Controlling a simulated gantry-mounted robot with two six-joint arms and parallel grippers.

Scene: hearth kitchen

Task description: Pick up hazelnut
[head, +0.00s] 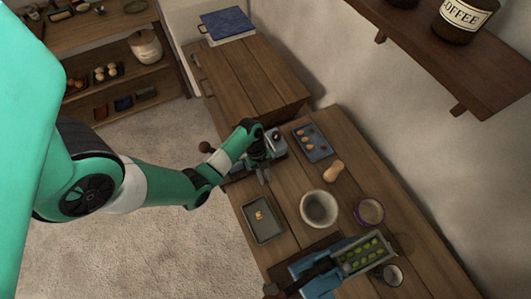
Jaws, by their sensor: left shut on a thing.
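My left gripper (264,178) points down over the left edge of the wooden table, above and behind a dark tray. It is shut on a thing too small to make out. I cannot pick out a hazelnut for certain in this view. The dark rectangular tray (273,232) lies flat on the table and has a few small yellow-orange pieces (259,215) on it. The gripper is apart from these pieces. My right gripper is not in view.
A grey-blue egg tray (318,150), a tan gourd-like thing (333,171), a pale bowl (319,208) and a purple-rimmed bowl (370,211) stand on the table. A box of green pieces (362,255) is at the front. A shelf (455,60) juts from the wall.

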